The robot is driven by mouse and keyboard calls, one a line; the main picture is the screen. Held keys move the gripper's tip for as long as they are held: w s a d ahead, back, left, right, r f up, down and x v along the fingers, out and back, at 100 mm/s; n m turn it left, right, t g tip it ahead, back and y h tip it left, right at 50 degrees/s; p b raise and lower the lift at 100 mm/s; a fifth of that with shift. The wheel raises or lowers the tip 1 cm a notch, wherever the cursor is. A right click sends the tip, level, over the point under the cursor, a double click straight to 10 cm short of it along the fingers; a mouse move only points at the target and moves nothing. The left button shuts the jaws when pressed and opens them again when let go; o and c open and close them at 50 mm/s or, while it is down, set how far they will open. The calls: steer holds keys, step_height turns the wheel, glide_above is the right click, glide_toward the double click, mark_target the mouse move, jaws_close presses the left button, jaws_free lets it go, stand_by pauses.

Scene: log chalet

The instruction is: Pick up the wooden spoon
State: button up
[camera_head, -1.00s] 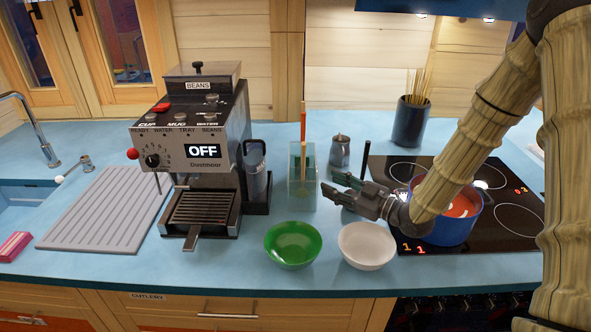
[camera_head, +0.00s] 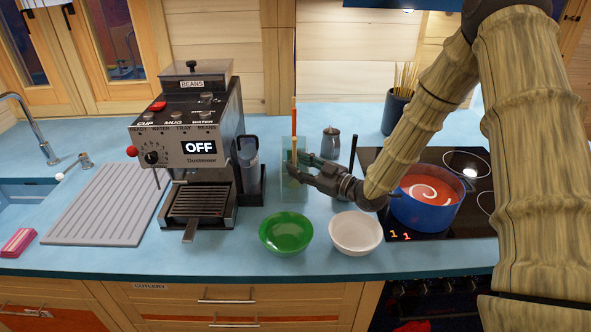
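A thin upright wooden handle, orange at the top, which looks like the wooden spoon (camera_head: 294,125), stands in a clear greenish square holder (camera_head: 291,191) on the blue counter. Its lower end is inside the holder, partly hidden by my fingers. My gripper (camera_head: 296,168) reaches in from the right at the holder's upper part, close to the handle. Its two dark green fingers look spread apart. I cannot tell whether they touch the handle or the holder.
A coffee machine (camera_head: 197,148) stands left of the holder. A green bowl (camera_head: 286,233) and a white bowl (camera_head: 355,233) are in front. A blue pot (camera_head: 427,208) with red contents sits on the hob (camera_head: 482,200). A small metal pot (camera_head: 330,142) stands behind my gripper.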

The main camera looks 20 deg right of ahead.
steer(key=shift+w+a+f, duration=0.2)
steer(key=shift+w+a, duration=0.1)
steer(key=shift+w, duration=0.3)
steer(key=shift+w+a+f, duration=0.15)
steer(key=shift+w+a, duration=0.1)
steer(key=shift+w, duration=0.35)
steer(key=shift+s+r, duration=0.2)
steer(key=shift+s, duration=0.05)
steer(key=shift+c, duration=0.4)
steer(key=shift+w+f, duration=0.15)
jaws_close()
